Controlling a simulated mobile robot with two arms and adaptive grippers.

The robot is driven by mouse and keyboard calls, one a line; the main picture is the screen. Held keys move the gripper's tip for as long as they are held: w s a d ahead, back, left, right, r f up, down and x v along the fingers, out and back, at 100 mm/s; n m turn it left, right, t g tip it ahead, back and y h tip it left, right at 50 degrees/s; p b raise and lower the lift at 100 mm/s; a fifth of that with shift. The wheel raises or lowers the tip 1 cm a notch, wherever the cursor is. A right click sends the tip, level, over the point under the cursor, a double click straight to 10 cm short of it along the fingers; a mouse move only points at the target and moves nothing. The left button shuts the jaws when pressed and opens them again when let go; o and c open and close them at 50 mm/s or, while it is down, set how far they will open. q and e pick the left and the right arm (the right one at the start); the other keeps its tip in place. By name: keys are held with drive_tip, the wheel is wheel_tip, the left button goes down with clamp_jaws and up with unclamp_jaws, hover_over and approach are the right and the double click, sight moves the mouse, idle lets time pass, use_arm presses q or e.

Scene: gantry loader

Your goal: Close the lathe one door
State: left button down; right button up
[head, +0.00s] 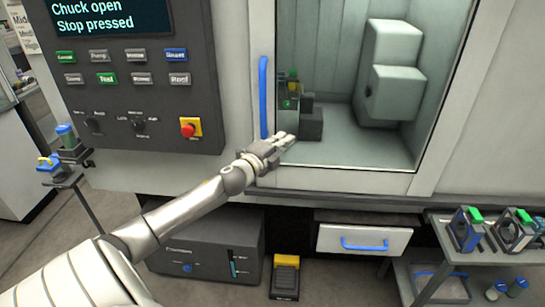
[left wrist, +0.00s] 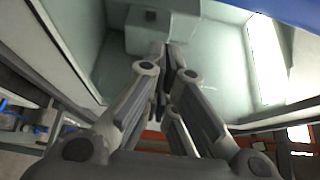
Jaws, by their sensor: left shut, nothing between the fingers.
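The lathe's front has a pale frame (head: 433,120) around a large window or opening, through which the grey-green interior shows. I cannot tell whether glass covers it or how far the door stands open. A vertical blue handle (head: 263,97) is at its left edge. My left gripper (head: 285,140) is shut and empty, just below and right of the handle, at the lower left corner of the frame, apart from the handle. In the left wrist view the fingers (left wrist: 168,55) are together and point toward the interior; a blue bar (left wrist: 275,10) shows at top right. My right gripper is out of view.
A control panel (head: 205,75) with a screen reading "Chuck open" and a red stop button (head: 190,127) is to the left. Below are a drawer (head: 330,238) with a blue handle, a yellow-black pedal (head: 285,277) and a dark box (head: 200,245). A cart (head: 470,257) is at right.

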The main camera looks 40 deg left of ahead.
use_arm(q)
drive_tip(key=s+b, duration=0.2)
drive_tip(key=s, duration=0.7)
drive_tip(key=shift+s+d, duration=0.35)
drive_tip(key=shift+s, duration=0.05)
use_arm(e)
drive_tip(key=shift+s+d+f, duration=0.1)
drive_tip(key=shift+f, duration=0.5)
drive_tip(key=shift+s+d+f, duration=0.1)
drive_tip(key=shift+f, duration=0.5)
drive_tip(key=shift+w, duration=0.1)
